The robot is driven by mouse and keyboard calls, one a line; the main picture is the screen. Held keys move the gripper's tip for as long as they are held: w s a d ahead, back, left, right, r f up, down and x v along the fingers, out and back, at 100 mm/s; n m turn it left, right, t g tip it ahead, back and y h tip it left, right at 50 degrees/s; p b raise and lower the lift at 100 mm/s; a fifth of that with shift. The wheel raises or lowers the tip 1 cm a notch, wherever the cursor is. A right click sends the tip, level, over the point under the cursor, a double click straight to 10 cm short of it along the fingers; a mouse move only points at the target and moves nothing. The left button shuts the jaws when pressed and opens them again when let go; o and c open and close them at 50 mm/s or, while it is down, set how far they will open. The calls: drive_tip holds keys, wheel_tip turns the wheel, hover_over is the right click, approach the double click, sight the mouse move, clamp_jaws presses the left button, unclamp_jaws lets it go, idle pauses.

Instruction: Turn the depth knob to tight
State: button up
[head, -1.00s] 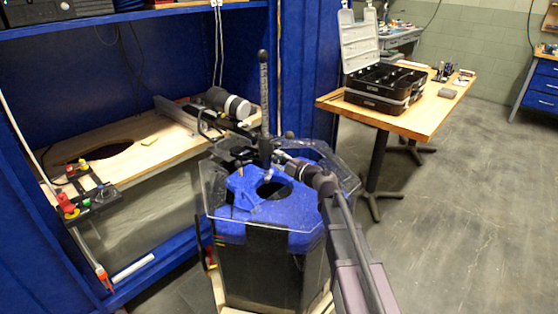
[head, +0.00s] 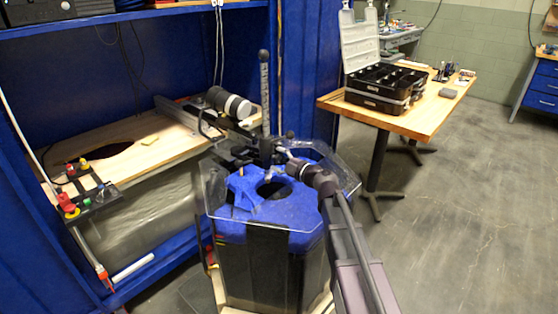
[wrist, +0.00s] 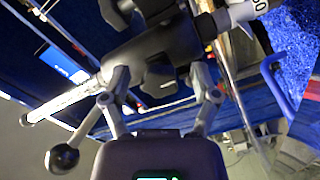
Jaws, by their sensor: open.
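A black lobed knob (wrist: 158,75), which appears to be the depth knob, sits on a dark clamp body in the wrist view. My gripper (wrist: 158,88) is open, with one finger on each side of this knob; I cannot tell whether they touch it. No tight mark is readable. In the head view my gripper (head: 283,158) is at the dark clamp assembly (head: 240,150) above the blue-topped tank (head: 295,212). The knob is too small and covered there to make out. A graduated post (head: 265,100) with a black ball top rises behind.
A black ball-ended handle (wrist: 62,158) is left of my gripper in the wrist view. A clear lid plate (head: 215,195) surrounds the tank top. A wooden bench (head: 150,160) stands left, and a table (head: 425,120) with an open case stands right. The floor at right is clear.

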drive_tip(key=shift+d, duration=0.1)
drive_tip(key=v, duration=1.2)
drive_tip(key=shift+f, duration=0.1)
drive_tip(key=shift+s, duration=0.15)
idle(0.4)
